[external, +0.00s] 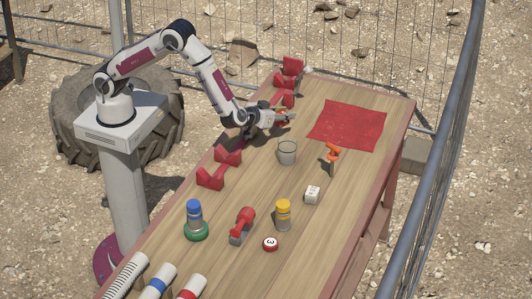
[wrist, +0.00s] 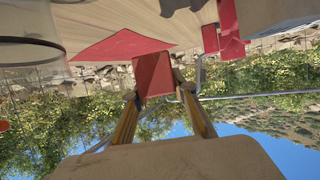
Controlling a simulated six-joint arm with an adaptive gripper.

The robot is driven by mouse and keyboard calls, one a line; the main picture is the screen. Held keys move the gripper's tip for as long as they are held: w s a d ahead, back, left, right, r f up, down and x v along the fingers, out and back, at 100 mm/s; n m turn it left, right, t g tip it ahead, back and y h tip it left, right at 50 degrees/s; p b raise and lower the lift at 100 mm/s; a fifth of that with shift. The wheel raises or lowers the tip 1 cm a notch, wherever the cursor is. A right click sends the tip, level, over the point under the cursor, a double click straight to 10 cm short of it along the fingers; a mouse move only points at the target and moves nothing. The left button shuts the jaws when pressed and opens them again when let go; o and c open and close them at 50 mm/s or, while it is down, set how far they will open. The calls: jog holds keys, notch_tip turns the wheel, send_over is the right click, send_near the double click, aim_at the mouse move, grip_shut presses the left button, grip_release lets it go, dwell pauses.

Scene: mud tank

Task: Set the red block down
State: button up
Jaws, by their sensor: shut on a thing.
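My gripper (external: 288,118) is over the far half of the wooden table (external: 255,180), left of the red mat (external: 347,126). In the wrist view, my gripper (wrist: 160,92) is shut on the red block (wrist: 153,74), which sits between the fingertips. In the external view the block is mostly hidden by my gripper. The wrist picture is upside down, with the table at the top and the sky below. The mat also shows there (wrist: 120,46). I cannot tell the exact gap between block and table.
A clear glass (external: 287,153) stands just in front of my gripper and shows in the wrist view (wrist: 28,38). Red brackets (external: 228,155) line the left edge. The mat is bare.

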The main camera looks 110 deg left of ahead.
jog(key=shift+f, duration=3.25)
jog(key=shift+f, duration=0.6)
jog(key=o, duration=1.2)
jog(key=shift+r, duration=0.15)
jog(key=shift+r, duration=4.85)
jog(key=shift+r, duration=0.1)
